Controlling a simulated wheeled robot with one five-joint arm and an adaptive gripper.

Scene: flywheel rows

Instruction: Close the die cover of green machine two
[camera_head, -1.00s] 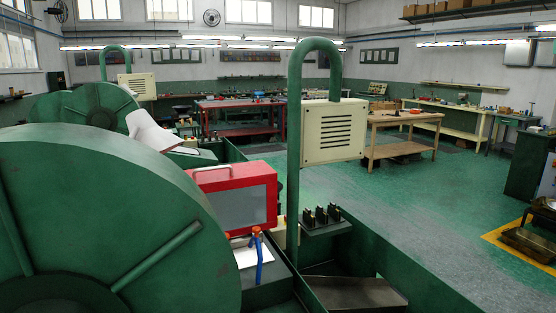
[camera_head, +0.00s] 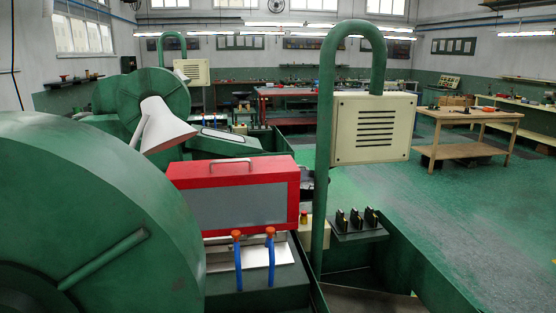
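A green machine with a large flywheel (camera_head: 90,215) fills the left foreground. Beside the flywheel is a red-framed cover (camera_head: 235,194) with a grey panel and a handle on top. Below it is a bright metal surface with two blue hoses with orange tops (camera_head: 254,260). I cannot tell from this view whether the cover is fully shut. A second green machine with its own flywheel (camera_head: 160,100) stands behind, with a white lamp shade (camera_head: 163,126) in front of it. No machine numbers are readable. My gripper is not in view.
A green curved post (camera_head: 326,150) carries a cream vented box (camera_head: 371,128). A small shelf with black switches (camera_head: 357,221) is beside it. A wooden table (camera_head: 468,128) and a red bench (camera_head: 290,105) stand further back. The green floor (camera_head: 450,215) at right is open.

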